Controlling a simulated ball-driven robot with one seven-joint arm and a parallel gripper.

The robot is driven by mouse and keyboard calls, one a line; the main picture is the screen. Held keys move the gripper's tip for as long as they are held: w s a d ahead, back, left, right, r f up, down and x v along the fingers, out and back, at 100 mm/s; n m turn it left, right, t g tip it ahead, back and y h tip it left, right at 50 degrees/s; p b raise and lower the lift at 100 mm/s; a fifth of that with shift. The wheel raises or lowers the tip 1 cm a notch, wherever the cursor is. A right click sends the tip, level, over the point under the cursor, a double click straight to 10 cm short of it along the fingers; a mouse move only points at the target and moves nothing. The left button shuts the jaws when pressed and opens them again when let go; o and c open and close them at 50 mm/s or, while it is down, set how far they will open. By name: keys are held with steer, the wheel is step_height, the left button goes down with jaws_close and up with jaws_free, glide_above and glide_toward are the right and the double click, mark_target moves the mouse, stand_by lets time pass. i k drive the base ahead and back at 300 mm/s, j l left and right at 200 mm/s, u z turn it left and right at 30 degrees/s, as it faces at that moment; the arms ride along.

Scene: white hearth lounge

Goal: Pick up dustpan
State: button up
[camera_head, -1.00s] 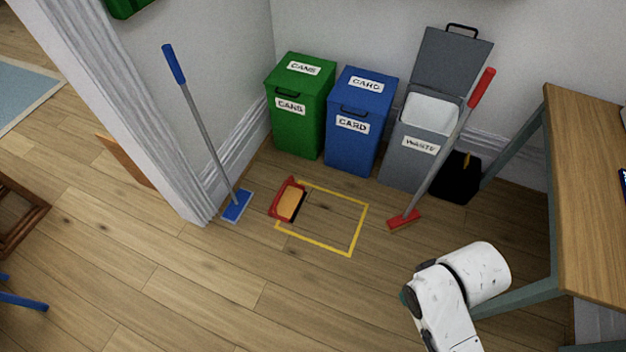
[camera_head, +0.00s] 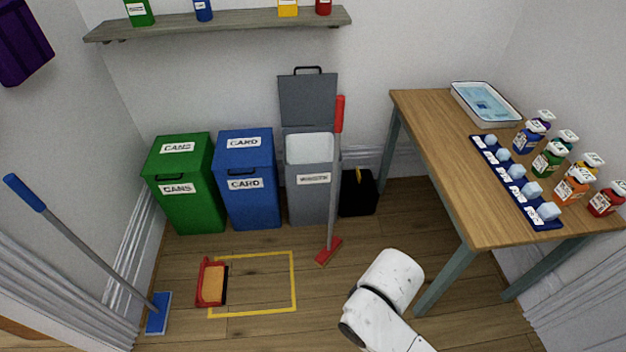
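What looks like the dustpan (camera_head: 203,285) is a small red object with a raised edge and an orange patch in it. It lies on the floor across the left side of a yellow outlined rectangle (camera_head: 293,285). My white arm (camera_head: 385,285) shows at the bottom, to the right of the outline and apart from the dustpan. My gripper's fingers are not in view.
Green (camera_head: 185,210), blue (camera_head: 250,205) and grey (camera_head: 308,205) bins stand behind the outline. A red broom (camera_head: 334,195) leans by the open grey bin, near a black box (camera_head: 366,197). A blue broom (camera_head: 90,245) leans left. A table (camera_head: 440,170) stands right.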

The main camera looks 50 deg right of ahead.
mark_target(211, 287)
steer(key=i+j+u, duration=0.1)
steer(key=i, duration=0.9)
steer(key=i+j+u, duration=0.15)
steer(key=i, duration=0.9)
steer(key=j, duration=0.1)
